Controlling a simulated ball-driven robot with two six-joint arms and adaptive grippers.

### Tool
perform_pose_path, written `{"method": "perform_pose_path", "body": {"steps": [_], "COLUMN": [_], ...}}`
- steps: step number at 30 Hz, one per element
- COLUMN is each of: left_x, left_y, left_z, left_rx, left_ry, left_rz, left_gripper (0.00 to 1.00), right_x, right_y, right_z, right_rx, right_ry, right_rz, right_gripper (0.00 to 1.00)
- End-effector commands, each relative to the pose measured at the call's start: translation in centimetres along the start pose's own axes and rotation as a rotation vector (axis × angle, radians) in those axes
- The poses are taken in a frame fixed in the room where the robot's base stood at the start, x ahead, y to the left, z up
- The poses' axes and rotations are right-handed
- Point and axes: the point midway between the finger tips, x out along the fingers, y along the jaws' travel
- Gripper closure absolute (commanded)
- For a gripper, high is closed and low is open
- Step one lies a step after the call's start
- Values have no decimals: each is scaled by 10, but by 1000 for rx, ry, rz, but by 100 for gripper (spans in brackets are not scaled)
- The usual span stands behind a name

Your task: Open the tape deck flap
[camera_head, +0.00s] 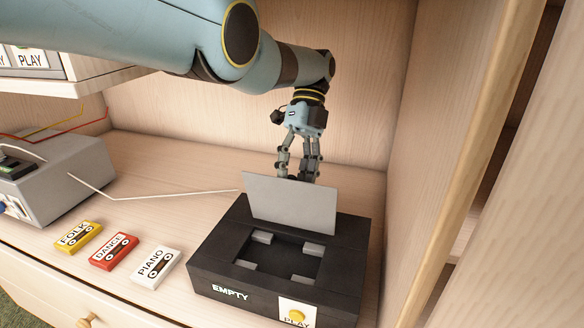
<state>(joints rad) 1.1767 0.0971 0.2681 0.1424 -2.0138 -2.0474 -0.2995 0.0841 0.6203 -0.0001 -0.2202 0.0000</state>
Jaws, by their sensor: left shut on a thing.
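The black tape deck (345,262) sits on the wooden shelf at the lower right, with "EMPTY" on its front. Its grey flap (290,203) stands raised, near upright, at the back of the deck's opening. The recess under it is bare, with small grey blocks in its corners. My left gripper (298,174) reaches down from above behind the flap and is shut on it. Its fingertips are partly hidden by the flap. My right gripper is not in view.
Yellow FOLK (78,236), red DANCE (114,251) and white PIANO (156,268) cassettes lie left of the deck. A grey device (62,172) with wires stands further left. A yellow button (297,315) sits above "PLAY" on the deck. A wooden side wall (425,150) stands close on the right.

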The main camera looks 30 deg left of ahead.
Motion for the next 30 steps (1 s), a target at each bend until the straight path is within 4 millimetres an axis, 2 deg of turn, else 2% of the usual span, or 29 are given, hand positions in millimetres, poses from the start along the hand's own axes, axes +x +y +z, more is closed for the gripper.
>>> {"method": "perform_pose_path", "body": {"steps": [1,3,23,30], "left_x": [10,9,4,4], "left_y": [-3,-2,0,0], "left_z": [2,2,4,4], "left_rx": [1,0,-3,-3], "left_ry": [2,1,-6,-6], "left_rz": [4,3,-2,-2], "left_gripper": [65,57,57,57], "right_x": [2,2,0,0], "right_y": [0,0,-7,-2], "right_z": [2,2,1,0], "right_rx": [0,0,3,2], "right_ry": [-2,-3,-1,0], "right_rz": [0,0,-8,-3], "right_gripper": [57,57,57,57]}}
